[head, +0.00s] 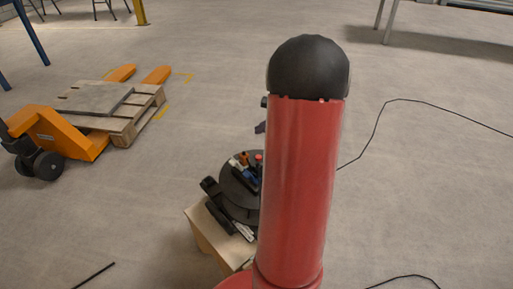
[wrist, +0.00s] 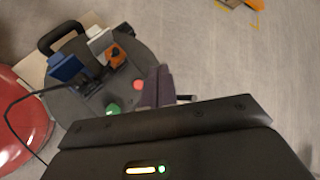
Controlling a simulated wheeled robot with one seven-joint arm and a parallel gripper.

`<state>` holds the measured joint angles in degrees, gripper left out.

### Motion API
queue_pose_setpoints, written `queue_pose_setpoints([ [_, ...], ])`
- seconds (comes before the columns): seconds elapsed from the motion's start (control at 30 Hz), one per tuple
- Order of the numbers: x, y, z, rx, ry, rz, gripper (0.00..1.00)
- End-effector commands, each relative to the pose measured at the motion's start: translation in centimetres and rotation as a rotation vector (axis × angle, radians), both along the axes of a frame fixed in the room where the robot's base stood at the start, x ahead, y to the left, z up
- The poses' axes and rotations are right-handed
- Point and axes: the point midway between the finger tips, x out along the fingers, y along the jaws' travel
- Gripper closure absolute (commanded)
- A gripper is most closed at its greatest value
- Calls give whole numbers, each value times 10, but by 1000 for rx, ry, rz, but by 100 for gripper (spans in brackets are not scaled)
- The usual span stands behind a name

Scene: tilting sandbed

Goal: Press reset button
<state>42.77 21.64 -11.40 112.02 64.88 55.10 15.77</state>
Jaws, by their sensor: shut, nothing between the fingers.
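A round dark sandbed plate (head: 236,205) carries several fittings. In the wrist view the plate (wrist: 62,103) shows a round red button (wrist: 138,84) and a round green button (wrist: 112,109). No label is readable, so I cannot tell which is reset. My gripper (wrist: 159,80) is shut and empty, its dark fingers appearing just right of the red button. I cannot tell the height gap or whether they touch. In the head view my red arm hides the plate's right side, and most of the gripper is hidden.
An orange part (wrist: 117,55), a blue part (wrist: 68,66) and a black handle (wrist: 60,36) stand on or beside the plate. A wooden stand (head: 200,232) is beneath. An orange pallet jack (head: 62,130) with a wooden pallet (head: 128,125) is at left. Surrounding floor is mostly clear, with black cables.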

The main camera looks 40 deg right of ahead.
Motion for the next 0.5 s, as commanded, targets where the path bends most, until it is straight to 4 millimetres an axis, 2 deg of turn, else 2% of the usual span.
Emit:
queue_pose_setpoints([
  [0.37, 0, -2, -2, 5, -1, -8, 100],
  [0.5, 0, -2, -10, 7, 0, -8, 100],
])
